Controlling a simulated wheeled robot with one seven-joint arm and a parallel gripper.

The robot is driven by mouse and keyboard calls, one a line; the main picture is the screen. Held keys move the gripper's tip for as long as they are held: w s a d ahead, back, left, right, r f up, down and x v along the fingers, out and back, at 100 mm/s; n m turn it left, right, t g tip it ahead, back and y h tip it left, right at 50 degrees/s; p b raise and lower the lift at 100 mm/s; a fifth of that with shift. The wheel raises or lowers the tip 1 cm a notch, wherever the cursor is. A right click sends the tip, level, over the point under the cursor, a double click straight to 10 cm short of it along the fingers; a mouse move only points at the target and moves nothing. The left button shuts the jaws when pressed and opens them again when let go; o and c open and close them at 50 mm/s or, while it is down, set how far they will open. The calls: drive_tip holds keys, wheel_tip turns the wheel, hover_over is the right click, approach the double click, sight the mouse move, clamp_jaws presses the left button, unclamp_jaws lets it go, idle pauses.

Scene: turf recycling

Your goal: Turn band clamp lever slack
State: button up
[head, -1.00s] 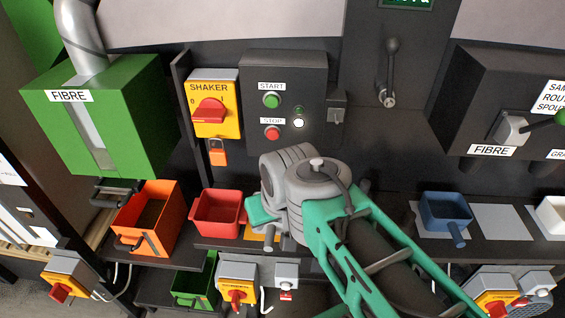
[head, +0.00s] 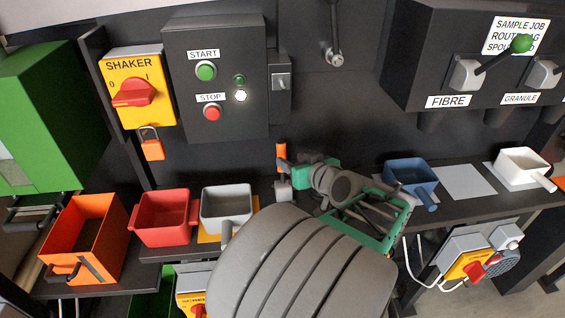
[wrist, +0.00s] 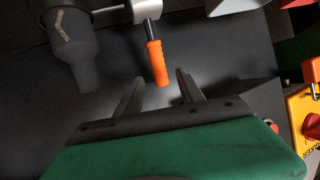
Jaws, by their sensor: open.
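The lever has an orange handle (wrist: 157,63) on a dark shaft, which comes out of a pale grey hub (wrist: 146,9) in the wrist view. I take it to be the band clamp lever. In the head view its orange handle (head: 281,152) stands upright above a small grey block at the shelf's back. My gripper (wrist: 160,84) is open. Its two dark fingers point toward the handle, whose free end lies near and between the fingertips in the picture. Contact cannot be told. In the head view my gripper and forearm lie just right of the lever; the fingers are hard to make out.
A dark tapered sleeve (wrist: 73,45) is beside the lever in the wrist view. The start-stop box (head: 218,80) is on the panel above.

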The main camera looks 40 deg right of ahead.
sight(284, 155)
drive_tip(key=shift+w+d, duration=0.15)
drive_tip(key=shift+w, duration=0.15)
drive_tip(key=p+x, duration=0.1)
drive_tip(key=x, duration=0.6)
drive_tip(key=shift+s, duration=0.1)
clamp_jaws()
drive_tip(key=shift+d, duration=0.15)
idle(0.8)
